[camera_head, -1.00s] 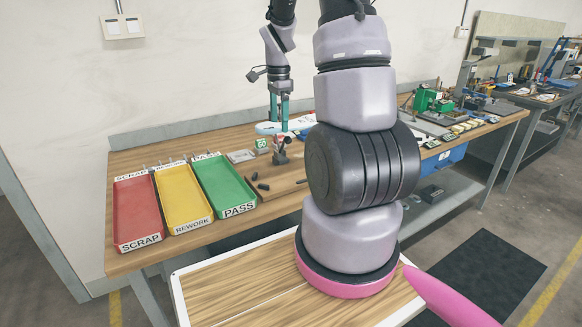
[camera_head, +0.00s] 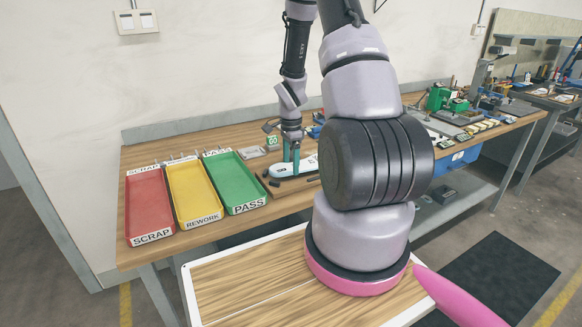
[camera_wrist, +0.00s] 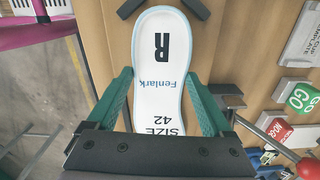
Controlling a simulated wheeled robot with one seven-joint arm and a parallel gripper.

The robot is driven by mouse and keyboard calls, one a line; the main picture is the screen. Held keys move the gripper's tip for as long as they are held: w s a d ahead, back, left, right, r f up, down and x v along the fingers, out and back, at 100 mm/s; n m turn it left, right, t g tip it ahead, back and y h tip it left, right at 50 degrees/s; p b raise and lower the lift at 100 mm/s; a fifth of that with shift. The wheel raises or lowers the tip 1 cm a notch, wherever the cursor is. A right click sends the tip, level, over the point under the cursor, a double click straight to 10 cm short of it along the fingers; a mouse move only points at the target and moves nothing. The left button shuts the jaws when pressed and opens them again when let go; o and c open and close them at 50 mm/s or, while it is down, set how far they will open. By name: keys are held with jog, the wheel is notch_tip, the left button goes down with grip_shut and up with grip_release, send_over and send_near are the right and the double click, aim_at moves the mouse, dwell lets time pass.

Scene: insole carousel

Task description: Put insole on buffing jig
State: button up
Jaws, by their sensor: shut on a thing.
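The insole (camera_head: 288,170) is white with a pale blue edge. In the wrist view the insole (camera_wrist: 160,70) bears "R", "Fenlark" and "SIZE 42". My gripper (camera_head: 291,163) points down with its green fingers on either side of the insole; the wrist view also shows my gripper (camera_wrist: 158,88) shut across its width. The low brown board with dark blocks (camera_head: 290,188), apparently the buffing jig, lies below the insole. I cannot tell whether the insole touches it. My arm hides the board's right part.
Red SCRAP (camera_head: 150,205), yellow REWORK (camera_head: 195,190) and green PASS (camera_head: 237,180) trays stand at left. A green GO block (camera_wrist: 302,97) and a red ball-topped lever (camera_wrist: 308,168) are at the right of the wrist view. Green equipment (camera_head: 440,98) stands farther right.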

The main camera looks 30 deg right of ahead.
jog(key=shift+f, duration=0.9)
jog(key=o, duration=1.1)
jog(key=shift+f, duration=0.1)
jog(key=s+a+r+n+t, duration=0.1)
jog(key=a+r+n, duration=0.1)
jog(key=r, duration=1)
jog(key=s+a+r+n+t, duration=0.1)
jog(key=a+r, duration=0.1)
jog(key=r, duration=0.9)
jog(key=s+a+r+n+t, duration=0.1)
jog(key=s+a+r+n, duration=0.2)
jog(key=s+r, duration=0.3)
jog(key=s+a+r+n+t+y, duration=0.1)
jog(key=s+a+r+n+t, duration=0.1)
jog(key=s+a+r+n, duration=0.1)
jog(key=s+a+r+n+t+y, duration=0.1)
jog(key=s+a+r+n+t, duration=0.1)
jog(key=s+r+n, duration=0.3)
jog(key=s+a+r, duration=0.1)
jog(key=s+r, duration=0.2)
jog(key=r, duration=0.1)
jog(key=shift+s+a+n, duration=0.2)
jog(key=shift+s+n, duration=0.1)
jog(key=shift+s, duration=0.05)
